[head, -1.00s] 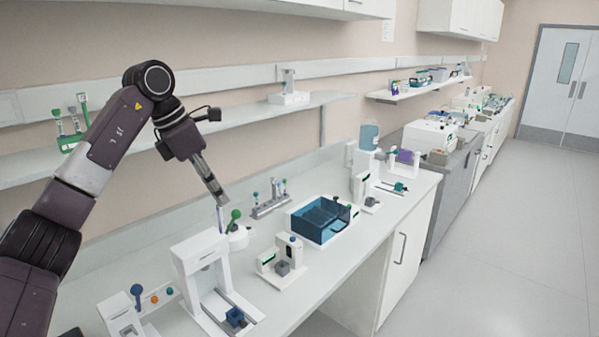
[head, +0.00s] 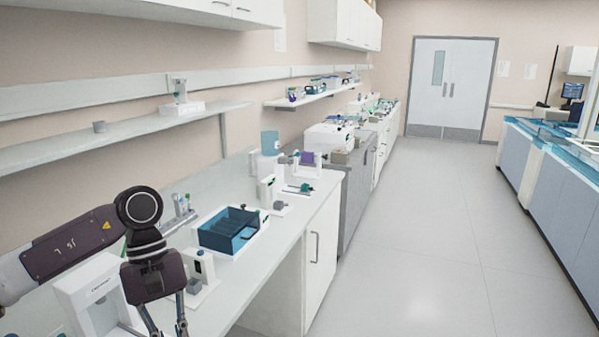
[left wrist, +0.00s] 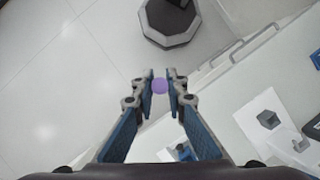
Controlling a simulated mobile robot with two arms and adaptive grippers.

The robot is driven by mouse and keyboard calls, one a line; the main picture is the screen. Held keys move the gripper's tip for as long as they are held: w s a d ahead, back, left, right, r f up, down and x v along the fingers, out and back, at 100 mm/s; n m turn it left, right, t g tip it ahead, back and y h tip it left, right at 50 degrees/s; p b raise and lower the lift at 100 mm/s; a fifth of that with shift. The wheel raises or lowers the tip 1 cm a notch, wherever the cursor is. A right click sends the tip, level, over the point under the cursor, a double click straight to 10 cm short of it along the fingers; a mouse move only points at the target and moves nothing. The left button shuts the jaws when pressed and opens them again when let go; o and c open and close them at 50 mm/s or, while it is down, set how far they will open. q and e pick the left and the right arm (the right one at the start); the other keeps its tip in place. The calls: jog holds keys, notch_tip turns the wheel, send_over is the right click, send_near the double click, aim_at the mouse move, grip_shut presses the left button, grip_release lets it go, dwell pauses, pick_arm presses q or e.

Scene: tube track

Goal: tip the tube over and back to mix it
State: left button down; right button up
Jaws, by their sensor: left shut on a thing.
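The tube shows only as a round purple end (left wrist: 160,87) between the fingertips in the left wrist view; the rest of it is hidden. My left gripper (left wrist: 161,78) is shut on it. In the head view my left gripper (head: 167,333) points down at the bottom edge of the picture, with its fingertips cut off. The tube cannot be made out there, and I cannot tell its tilt. My right gripper is in neither view.
A white stand (head: 88,296) is partly behind my left arm. A white device (head: 201,268), a blue bin (head: 229,229) and a small rack (head: 179,212) are on the bench (head: 262,262). Open floor (head: 412,250) lies right of the bench.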

pick_arm(q)
jog(key=s+d+f+m+y+b, duration=0.1)
jog(key=s+d+f+m+y, duration=0.1)
jog(key=s+f+m, duration=0.6)
jog(key=w+r+n, duration=0.1)
jog(key=w+r, duration=0.2)
jog(key=r, duration=0.3)
jog(key=shift+w+r+g+y+p, duration=0.3)
jog(key=shift+w+r+g, duration=0.05)
jog(key=shift+g, duration=0.05)
jog(key=s+f, duration=0.5)
jog(key=shift+b, duration=0.35)
dwell(0.6)
jog(key=w+r, duration=0.5)
jog(key=shift+p, duration=0.45)
dwell(0.7)
